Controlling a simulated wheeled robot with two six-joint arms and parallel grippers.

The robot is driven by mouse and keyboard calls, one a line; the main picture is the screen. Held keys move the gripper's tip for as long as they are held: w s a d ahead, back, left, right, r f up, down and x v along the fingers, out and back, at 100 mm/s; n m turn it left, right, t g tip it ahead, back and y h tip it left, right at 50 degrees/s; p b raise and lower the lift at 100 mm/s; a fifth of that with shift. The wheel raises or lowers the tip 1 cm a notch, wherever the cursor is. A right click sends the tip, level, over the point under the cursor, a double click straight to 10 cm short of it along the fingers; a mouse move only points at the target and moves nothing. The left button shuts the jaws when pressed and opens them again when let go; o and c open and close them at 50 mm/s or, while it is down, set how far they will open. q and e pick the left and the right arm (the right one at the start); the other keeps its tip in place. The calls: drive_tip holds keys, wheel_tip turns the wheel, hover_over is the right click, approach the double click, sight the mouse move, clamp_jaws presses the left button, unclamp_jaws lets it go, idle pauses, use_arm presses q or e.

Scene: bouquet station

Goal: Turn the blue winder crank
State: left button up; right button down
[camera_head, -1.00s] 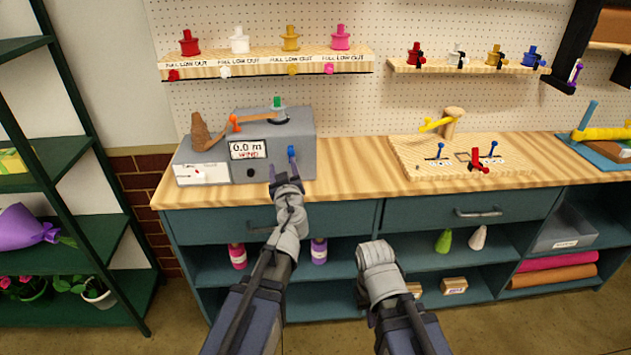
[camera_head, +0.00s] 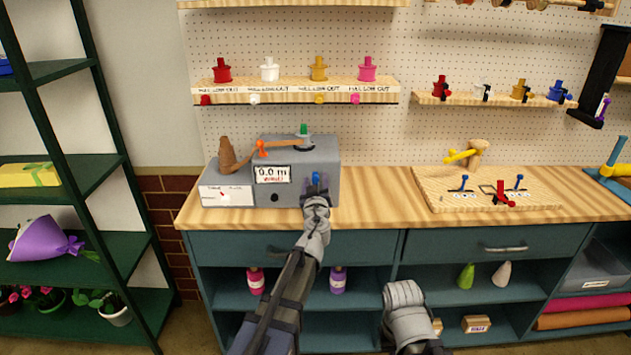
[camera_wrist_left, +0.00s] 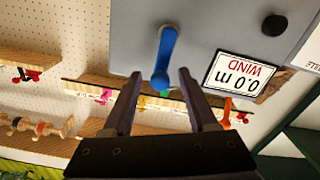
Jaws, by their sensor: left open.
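The blue winder crank (camera_head: 316,179) is on the front of the grey winder box (camera_head: 318,160), right of a display reading 0.0 m WIND (camera_head: 272,174). My left gripper (camera_head: 317,190) is at the crank in the head view and partly covers it. In the left wrist view, the blue crank (camera_wrist_left: 164,58) shows just beyond and between the open fingers of my left gripper (camera_wrist_left: 158,90). I cannot tell whether a finger touches it. My right gripper (camera_head: 405,295) hangs in front of the cabinet, apart from the winder; its fingers are not clear.
An orange-tipped wooden arm (camera_head: 280,146) and a green knob (camera_head: 303,130) sit on the winder's top. A gauge box (camera_head: 226,195) is at its left. A wooden board (camera_head: 485,188) with small levers lies to the right. Bare counter (camera_head: 380,205) lies between.

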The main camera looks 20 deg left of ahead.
use_arm(q)
drive_tip(key=shift+w, duration=0.35)
drive_tip(key=shift+c, duration=0.2)
clamp_jaws()
